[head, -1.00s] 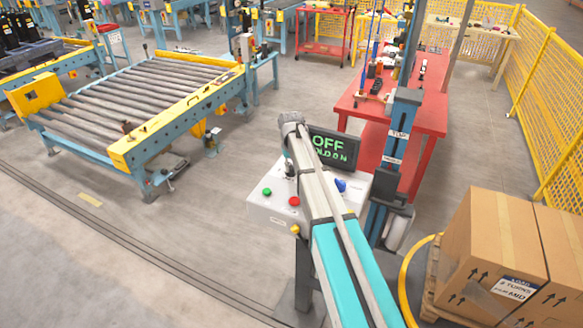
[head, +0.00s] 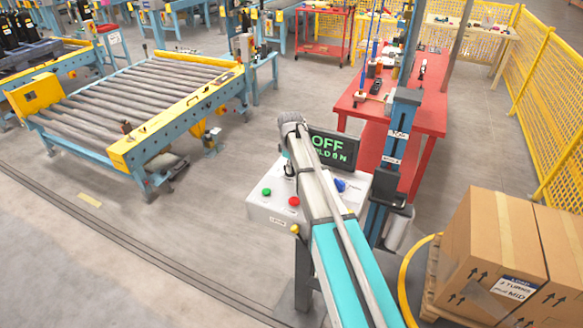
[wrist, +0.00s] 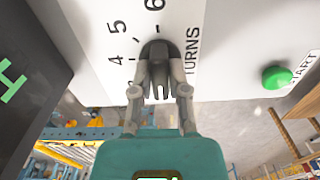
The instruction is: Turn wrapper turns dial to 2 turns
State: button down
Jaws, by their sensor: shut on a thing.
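The turns dial (wrist: 159,50) is a dark grey knob on the white panel in the wrist view, beside the word TURNS. The figures 4, 5 and 6 show around it; lower figures are partly hidden by my gripper. My gripper (wrist: 160,82) is shut on the dial, one finger on each side. Which figure the dial points to cannot be read. In the head view the white control box (head: 268,205) stands mid-floor, and my arm hides the dial there.
A blue mast (head: 395,150) stands close right. Cartons (head: 497,240) on a pallet have a label that seems to read 3 TURNS.

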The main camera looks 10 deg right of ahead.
jog(key=shift+s+n, duration=0.1)
jog(key=shift+n, duration=0.2)
jog(key=shift+a, duration=0.1)
jog(key=c, duration=0.6)
grip_release()
jog(key=shift+r, duration=0.1)
